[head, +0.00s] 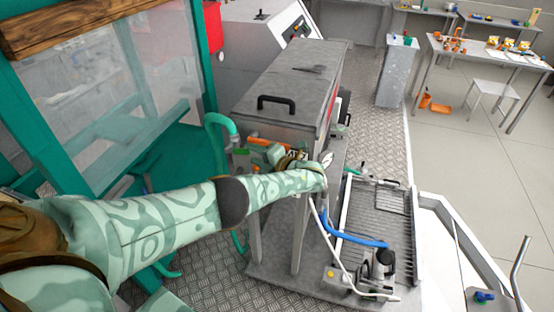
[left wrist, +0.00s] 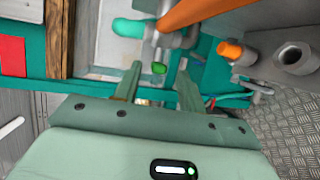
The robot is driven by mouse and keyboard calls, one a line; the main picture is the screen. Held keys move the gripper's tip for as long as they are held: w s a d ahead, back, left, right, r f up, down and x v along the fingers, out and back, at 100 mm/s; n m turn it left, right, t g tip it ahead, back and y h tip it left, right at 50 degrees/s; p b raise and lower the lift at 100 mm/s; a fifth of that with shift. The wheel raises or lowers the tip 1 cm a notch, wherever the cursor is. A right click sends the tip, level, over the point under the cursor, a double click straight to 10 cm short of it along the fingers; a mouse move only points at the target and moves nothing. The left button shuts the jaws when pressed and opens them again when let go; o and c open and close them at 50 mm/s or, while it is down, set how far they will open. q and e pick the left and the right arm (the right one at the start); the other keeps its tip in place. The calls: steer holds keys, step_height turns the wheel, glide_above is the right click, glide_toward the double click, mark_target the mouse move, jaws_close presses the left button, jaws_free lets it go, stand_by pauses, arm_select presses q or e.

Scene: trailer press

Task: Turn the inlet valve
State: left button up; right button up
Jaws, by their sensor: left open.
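My left gripper (left wrist: 158,82) is open in the left wrist view, one finger on each side of a small green knob (left wrist: 159,68). The knob sits on a grey pipe fitting; I cannot tell whether the fingers touch it. An orange bar (left wrist: 207,10) crosses just above, and an orange-tipped part (left wrist: 230,50) is to the right. Which of these parts is the inlet valve is not clear. In the head view my left gripper (head: 262,154) is beside the grey press cabinet (head: 292,85), partly hidden by my own arm. My right gripper is not in view.
A teal hose (head: 218,122) loops beside the cabinet. A teal frame with a clear panel (head: 105,95) stands at the left. A ribbed tray (head: 375,215) with a blue hose (head: 350,238) lies at the right. Tread-plate floor (head: 385,135) is clear behind it.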

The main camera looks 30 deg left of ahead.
arm_select(q)
steer(key=p+v, duration=0.1)
steer(key=v, duration=1)
steer(key=shift+c, duration=0.3)
